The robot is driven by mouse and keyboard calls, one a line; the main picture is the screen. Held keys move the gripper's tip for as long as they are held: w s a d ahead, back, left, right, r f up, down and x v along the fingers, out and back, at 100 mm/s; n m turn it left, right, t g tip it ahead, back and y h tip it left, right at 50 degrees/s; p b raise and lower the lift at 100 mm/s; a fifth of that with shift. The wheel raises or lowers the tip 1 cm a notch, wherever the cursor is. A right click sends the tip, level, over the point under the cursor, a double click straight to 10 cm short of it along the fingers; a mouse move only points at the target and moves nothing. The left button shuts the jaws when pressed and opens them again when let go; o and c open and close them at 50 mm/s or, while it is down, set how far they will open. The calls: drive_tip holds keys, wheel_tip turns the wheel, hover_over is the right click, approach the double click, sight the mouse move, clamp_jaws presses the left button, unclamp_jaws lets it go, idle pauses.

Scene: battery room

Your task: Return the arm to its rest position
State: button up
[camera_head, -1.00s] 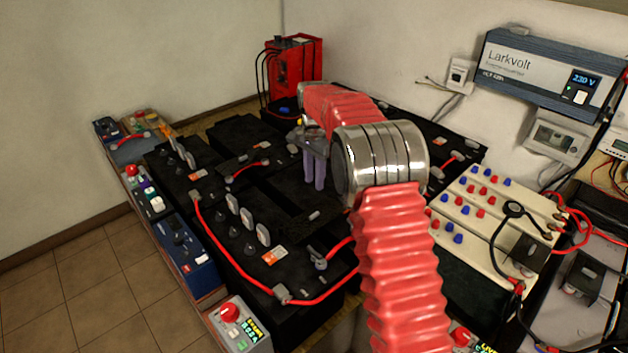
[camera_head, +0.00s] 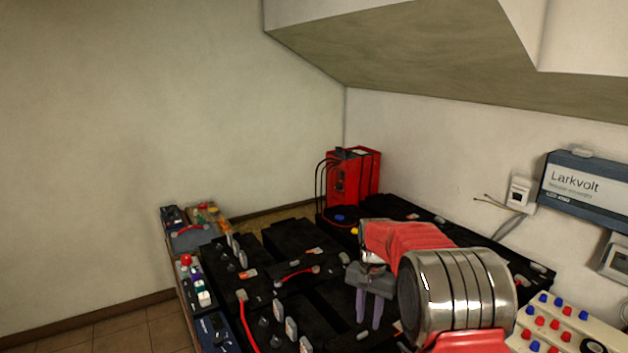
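My gripper (camera_head: 369,309) hangs at the end of my red-sleeved arm with its silver joint, right of centre in the head view. Its two pale purple fingers point down over the black batteries (camera_head: 294,238). A narrow gap shows between the fingers, and I see nothing held there. The lower part of my arm is cut off by the bottom edge of the picture. I cannot tell whether the fingertips touch the battery below.
A red charger (camera_head: 354,178) with black cables stands in the back corner. A blue Larkvolt inverter (camera_head: 588,190) hangs on the right wall. A cream terminal block (camera_head: 560,330) is at lower right. Red cables (camera_head: 246,325) run over the batteries. A sloped ceiling hangs above.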

drive_tip(key=s+r+n+t, duration=0.2)
drive_tip(key=s+r, duration=0.3)
drive_tip(key=s, duration=0.7)
drive_tip(key=s+r+n+t, duration=0.2)
drive_tip(key=s+r, duration=0.4)
drive_tip(key=s, duration=0.6)
drive_tip(key=s+r+n+t, duration=0.2)
drive_tip(key=s+r, duration=0.4)
drive_tip(key=s, duration=0.7)
drive_tip(key=shift+d+n, duration=0.4)
drive_tip(key=shift+d, duration=0.05)
drive_tip(key=shift+s+r, duration=0.1)
idle(0.9)
